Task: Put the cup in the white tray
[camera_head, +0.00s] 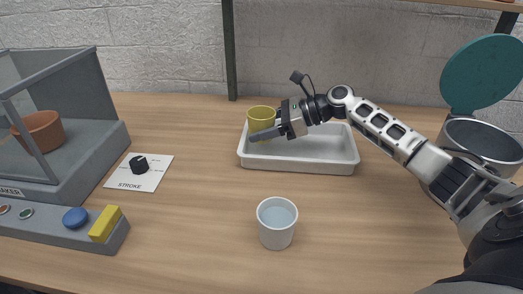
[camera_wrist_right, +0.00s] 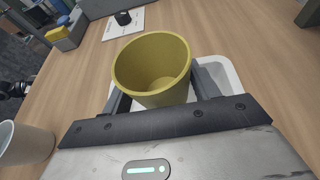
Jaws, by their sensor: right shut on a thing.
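A yellow cup (camera_head: 261,120) is upright at the left end of the white tray (camera_head: 300,163) in the head view. My right gripper (camera_head: 264,134) is shut on this cup, with its fingers on either side of it. In the right wrist view the cup (camera_wrist_right: 152,66) is between the fingers, and part of the white tray (camera_wrist_right: 232,82) shows behind and below it. I cannot tell whether the cup touches the tray floor. A second cup, pale blue-white (camera_head: 277,224), stands on the table in front of the tray. My left gripper is not in view.
A glass-sided case with a terracotta pot (camera_head: 39,132) stands at the left. A panel with a blue button (camera_head: 75,217) and yellow block (camera_head: 105,224) is in front of it. A black knob (camera_head: 139,164) sits on a white card. A bin with an open teal lid (camera_head: 482,73) stands at the right.

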